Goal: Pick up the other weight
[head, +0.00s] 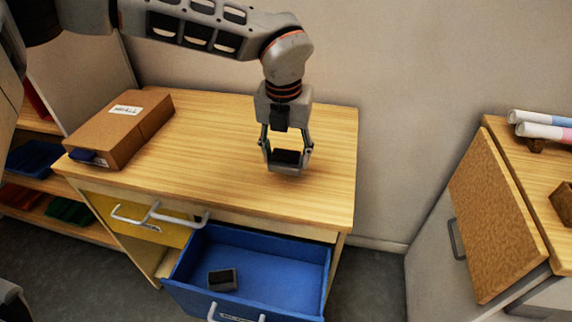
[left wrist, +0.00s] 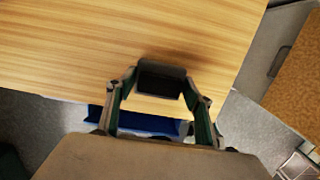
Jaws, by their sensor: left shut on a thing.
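My left gripper (head: 286,160) is over the right part of the wooden cabinet top, pointing down. It is shut on a dark block-shaped weight (head: 287,156), which also shows between the fingers in the left wrist view (left wrist: 161,79). The weight is at or just above the wood; I cannot tell whether it touches. Another weight (head: 222,280), dark with a lighter front, lies in the open blue drawer (head: 290,262), near its front left. My right gripper is not in view.
A brown cardboard box (head: 120,128) with a white label sits on the left of the cabinet top (head: 215,150). A yellow drawer (head: 140,218) is beside the blue one. At right stands another cabinet with an open door (head: 495,215) and rolled tubes (head: 540,125) on top.

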